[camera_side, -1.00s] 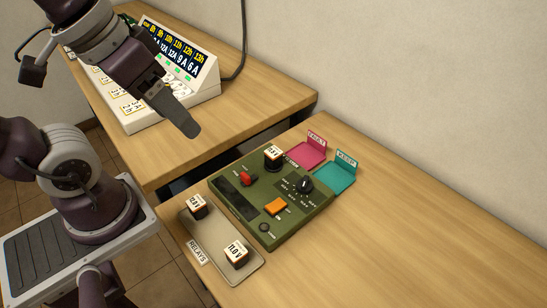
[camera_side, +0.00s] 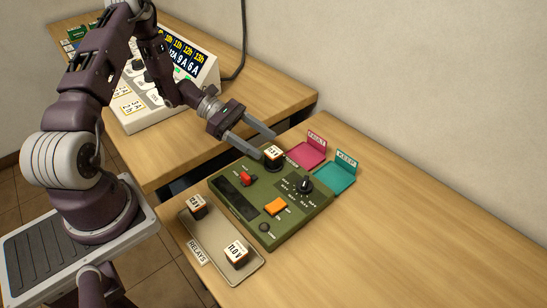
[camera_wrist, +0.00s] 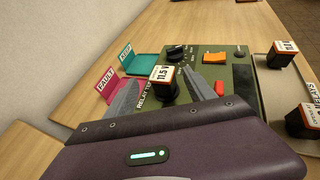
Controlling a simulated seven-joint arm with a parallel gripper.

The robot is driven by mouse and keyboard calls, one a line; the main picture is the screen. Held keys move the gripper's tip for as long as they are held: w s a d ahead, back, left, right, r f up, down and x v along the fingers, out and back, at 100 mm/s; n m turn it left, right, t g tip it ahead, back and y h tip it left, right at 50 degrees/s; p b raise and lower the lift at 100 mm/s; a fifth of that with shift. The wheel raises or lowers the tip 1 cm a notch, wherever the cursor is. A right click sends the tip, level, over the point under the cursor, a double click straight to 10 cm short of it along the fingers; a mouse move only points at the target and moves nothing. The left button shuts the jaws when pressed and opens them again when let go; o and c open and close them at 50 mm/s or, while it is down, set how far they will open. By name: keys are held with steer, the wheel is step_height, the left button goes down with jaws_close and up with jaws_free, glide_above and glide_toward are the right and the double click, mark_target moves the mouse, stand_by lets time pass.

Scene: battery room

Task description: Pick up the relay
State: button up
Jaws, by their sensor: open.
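One relay (camera_side: 273,153), a dark block with a white and orange label, stands in the relay tester (camera_side: 238,213), a green panel. In the wrist view this relay (camera_wrist: 163,82) reads about 11.5 V and sits ahead of my fingers. Two more relays stand on the beige RELAYS tray (camera_side: 215,238): one at its back (camera_side: 197,206) and one at its front (camera_side: 236,254). My gripper (camera_side: 262,143) is open and empty. Its fingertips are close to the tester's relay. In the wrist view my gripper (camera_wrist: 163,90) has one finger on each side of that relay's outline; contact cannot be told.
A pink FAULT tray (camera_side: 307,154) and a teal KEEP tray (camera_side: 336,178) lie behind the tester. The tester carries a red switch (camera_side: 246,179), a black knob (camera_side: 304,185) and an orange rocker (camera_side: 276,207). The table's right side is clear. A display console (camera_side: 180,85) stands on the rear table.

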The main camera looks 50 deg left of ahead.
mark_target(273, 151)
steer(key=x, duration=0.4)
steer(key=shift+d+f, duration=0.15)
steer(key=shift+d, duration=0.25)
steer(key=c, duration=1.4)
